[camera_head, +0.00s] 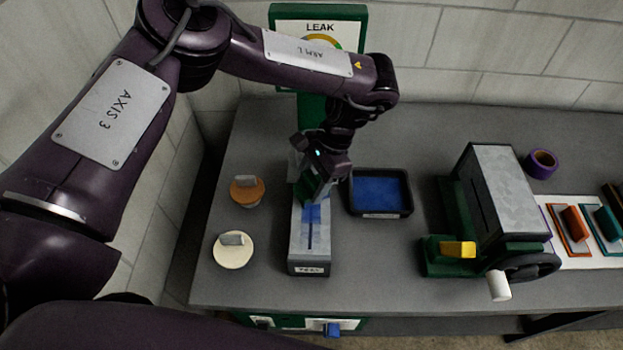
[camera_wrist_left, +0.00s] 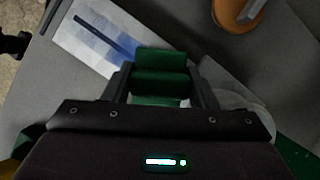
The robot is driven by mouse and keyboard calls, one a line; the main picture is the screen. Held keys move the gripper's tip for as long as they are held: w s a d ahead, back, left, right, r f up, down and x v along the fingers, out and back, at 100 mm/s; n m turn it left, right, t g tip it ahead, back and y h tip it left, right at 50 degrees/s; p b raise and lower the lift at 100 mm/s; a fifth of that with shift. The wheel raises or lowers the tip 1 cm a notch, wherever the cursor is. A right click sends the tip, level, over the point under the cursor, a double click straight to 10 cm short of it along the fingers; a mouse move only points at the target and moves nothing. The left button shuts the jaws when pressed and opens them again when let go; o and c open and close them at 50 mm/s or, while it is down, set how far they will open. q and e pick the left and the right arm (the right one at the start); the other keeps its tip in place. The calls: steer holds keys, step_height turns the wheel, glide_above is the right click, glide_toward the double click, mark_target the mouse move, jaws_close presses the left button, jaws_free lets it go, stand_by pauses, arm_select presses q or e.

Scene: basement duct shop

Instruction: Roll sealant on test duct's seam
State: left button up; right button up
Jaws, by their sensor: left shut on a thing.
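The test duct (camera_head: 309,252) is a grey box with a dark slot-like seam along its top, lying lengthwise on the bench. Blue sealant (camera_head: 311,213) covers part of its top near the far end, around the seam. My left gripper (camera_head: 318,185) is over the duct's far end, shut on a green roller (camera_wrist_left: 160,80). The wrist view also shows the duct (camera_wrist_left: 85,45) with its blue patch just beyond the roller. I cannot tell whether the roller touches the duct. A black tray (camera_head: 381,214) of blue sealant sits right of the duct. My right gripper is not in view.
An orange-topped lid (camera_head: 247,190) and a cream lid (camera_head: 234,256) stand left of the duct. A green leak gauge (camera_head: 318,25) rises behind. A green cranked machine (camera_head: 505,195), purple tape roll (camera_head: 542,163) and coloured pieces (camera_head: 575,224) are at right. Bench between tray and machine is clear.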

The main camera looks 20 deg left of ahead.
arm_select(q)
steer(key=shift+s+d+p, duration=0.1)
steer(key=shift+s+p, duration=0.35)
steer(key=shift+s, duration=0.1)
steer(key=shift+c, duration=0.8)
steer(key=shift+s+d+f, duration=0.1)
steer(key=shift+s+d, duration=0.1)
steer(key=shift+s, duration=0.6)
steer(key=shift+s+d+p, duration=0.2)
steer(key=shift+s+p, duration=0.4)
steer(key=shift+s+d+p, duration=0.2)
steer(key=shift+s+p, duration=0.4)
steer(key=shift+s+d+p, duration=0.2)
steer(key=shift+s+p, duration=0.15)
steer(key=shift+s, duration=0.35)
